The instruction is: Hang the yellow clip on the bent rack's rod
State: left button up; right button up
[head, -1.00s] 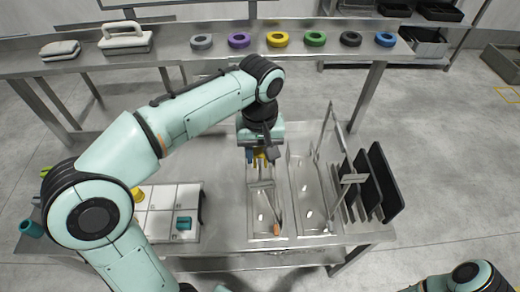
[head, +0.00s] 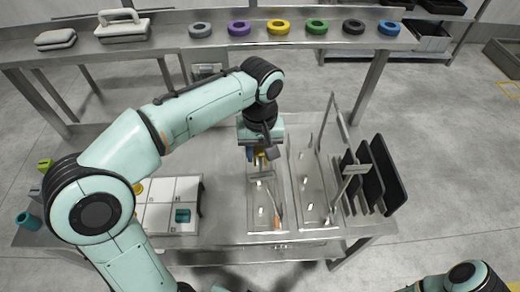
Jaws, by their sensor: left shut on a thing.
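The yellow clip (head: 260,156) shows as a small yellow patch at the jaws of my left gripper (head: 260,158), largely hidden by it. The gripper points down, shut on the clip, above the back part of the left metal tray (head: 252,212). A thin rack (head: 262,176) with a short crossbar and a slanting rod, orange near its lower end, stands at this tray. Another rack (head: 355,170) with a crossbar stands by the right tray (head: 326,205). I cannot tell for certain which rack is the bent one. My right gripper is out of view.
Dark upright panels (head: 385,172) stand on the table's right side. A white compartment box (head: 158,218) with a teal block (head: 183,215) is at the left. A back shelf (head: 290,42) holds several coloured rings. Bare table lies between box and left tray.

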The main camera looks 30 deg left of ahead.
pick_arm(q)
jog(key=shift+f, duration=0.3)
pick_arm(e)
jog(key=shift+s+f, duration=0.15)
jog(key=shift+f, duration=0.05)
pick_arm(q)
jog(key=o, duration=1.1)
jog(key=shift+r+p, duration=1.45)
jog(key=shift+r, duration=5.25)
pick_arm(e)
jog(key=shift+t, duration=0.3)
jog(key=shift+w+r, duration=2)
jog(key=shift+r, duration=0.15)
